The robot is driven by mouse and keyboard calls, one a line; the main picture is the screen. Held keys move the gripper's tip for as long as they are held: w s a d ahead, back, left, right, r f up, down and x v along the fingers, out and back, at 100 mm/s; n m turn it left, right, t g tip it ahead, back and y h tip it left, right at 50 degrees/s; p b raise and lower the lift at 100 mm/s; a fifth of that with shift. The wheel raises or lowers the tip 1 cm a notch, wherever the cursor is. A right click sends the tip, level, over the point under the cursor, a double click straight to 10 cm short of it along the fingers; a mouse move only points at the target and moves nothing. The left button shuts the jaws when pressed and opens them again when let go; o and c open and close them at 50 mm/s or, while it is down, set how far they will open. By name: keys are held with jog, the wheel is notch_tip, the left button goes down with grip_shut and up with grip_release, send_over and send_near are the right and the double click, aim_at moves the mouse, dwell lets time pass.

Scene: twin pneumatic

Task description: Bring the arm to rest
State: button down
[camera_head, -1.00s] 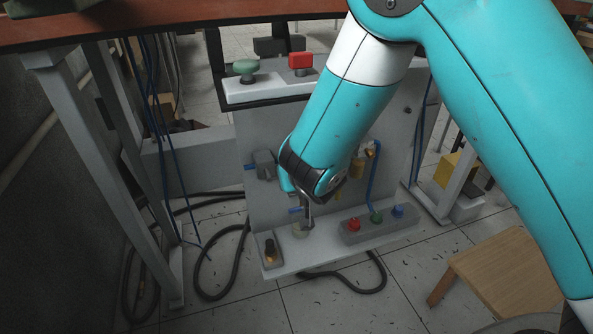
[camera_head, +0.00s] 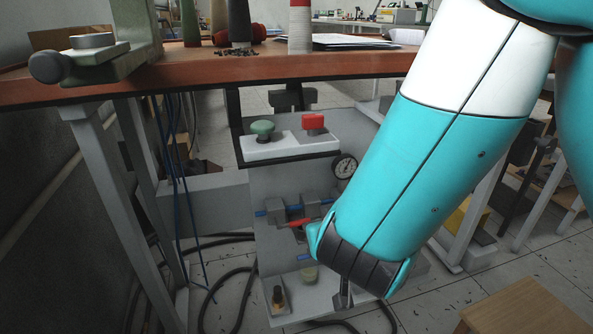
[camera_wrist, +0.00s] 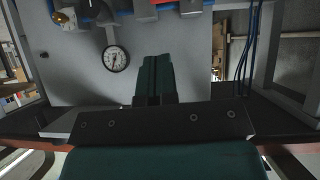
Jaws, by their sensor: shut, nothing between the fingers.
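My arm (camera_head: 440,140) comes down from the upper right in the head view, with its wrist end (camera_head: 360,255) in front of the pneumatic panel (camera_head: 265,185). My gripper's fingers are mostly hidden behind the wrist there. In the wrist view my gripper (camera_wrist: 156,75) shows dark green fingers pressed together, with nothing between them. The fingers point toward the panel face. The pressure gauge (camera_wrist: 116,58) is to their left in that view. It also shows beside my arm in the head view (camera_head: 345,165).
A green knob (camera_head: 262,130) and a red button (camera_head: 313,122) sit on the panel's top box. A red-handled valve (camera_head: 298,223) and blue tubing are on its face. A wooden stool (camera_head: 520,306) stands lower right.

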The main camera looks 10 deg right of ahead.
jog(key=s+d+r+n+g+y, duration=0.1)
jog(key=s+d+r+n+g, duration=0.15)
jog(key=s+r+g, duration=0.55)
jog(key=s+d+r+n+g+y, duration=0.2)
jog(key=s+r+n+g, duration=0.15)
jog(key=s, duration=0.85)
notch_tip(320, 180, up, 34)
jog(key=m+p, duration=0.1)
jog(key=p, duration=3.4)
jog(key=shift+w+r, duration=0.2)
jog(key=shift+w, duration=0.05)
